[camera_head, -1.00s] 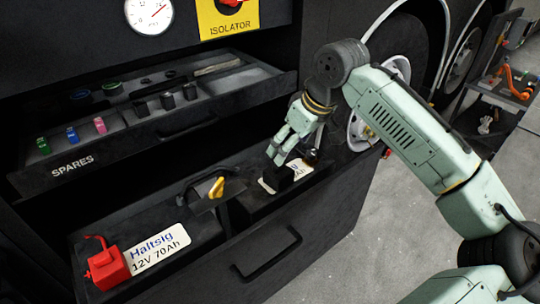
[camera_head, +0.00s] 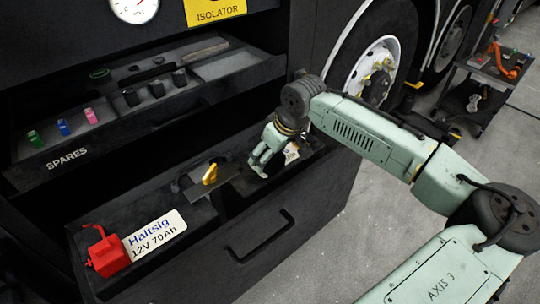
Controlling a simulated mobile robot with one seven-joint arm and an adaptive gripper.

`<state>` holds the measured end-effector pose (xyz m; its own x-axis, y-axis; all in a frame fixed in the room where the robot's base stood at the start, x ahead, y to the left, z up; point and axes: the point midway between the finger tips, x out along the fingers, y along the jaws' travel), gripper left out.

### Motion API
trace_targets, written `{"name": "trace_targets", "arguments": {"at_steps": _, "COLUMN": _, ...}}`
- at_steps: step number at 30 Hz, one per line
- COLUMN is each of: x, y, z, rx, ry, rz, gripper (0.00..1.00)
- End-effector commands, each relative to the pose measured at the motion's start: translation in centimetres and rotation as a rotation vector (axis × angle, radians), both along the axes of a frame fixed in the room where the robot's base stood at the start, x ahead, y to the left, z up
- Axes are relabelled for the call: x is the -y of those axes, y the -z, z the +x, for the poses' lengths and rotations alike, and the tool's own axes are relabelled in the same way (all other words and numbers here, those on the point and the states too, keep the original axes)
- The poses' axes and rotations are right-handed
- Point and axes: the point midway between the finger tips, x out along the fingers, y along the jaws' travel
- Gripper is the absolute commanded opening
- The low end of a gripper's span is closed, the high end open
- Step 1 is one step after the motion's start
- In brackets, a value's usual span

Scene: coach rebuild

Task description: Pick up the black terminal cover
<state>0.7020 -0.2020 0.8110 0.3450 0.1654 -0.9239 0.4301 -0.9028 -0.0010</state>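My gripper (camera_head: 261,168) is over the right-hand battery in the open lower drawer, fingers pointing down. The battery's white label (camera_head: 291,153) shows in part behind the fingers. The black terminal cover cannot be made out clearly now; it is dark against dark and partly hidden at the fingers. I cannot tell whether the fingers are closed on it. A red terminal cover (camera_head: 108,254) sits at the left end of the left-hand battery, beside its label (camera_head: 155,233).
A yellow-handled part (camera_head: 210,174) stands on a dark plate between the batteries. The upper SPARES drawer (camera_head: 66,158) is open above, holding coloured fuses (camera_head: 63,127) and black cylinders (camera_head: 156,88). A wheel (camera_head: 378,68) and a cart (camera_head: 480,90) are to the right.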

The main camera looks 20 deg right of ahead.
Motion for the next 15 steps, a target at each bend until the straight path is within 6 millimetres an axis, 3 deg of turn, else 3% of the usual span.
{"name": "trace_targets", "arguments": {"at_steps": 6, "x": 0.02, "y": 0.04, "z": 0.03, "rx": 0.0, "ry": 0.0, "rz": -0.001, "gripper": 0.72}}
{"name": "trace_targets", "arguments": {"at_steps": 15, "x": 0.02, "y": 0.02, "z": 0.02, "rx": 0.0, "ry": 0.0, "rz": -0.001, "gripper": 0.52}}
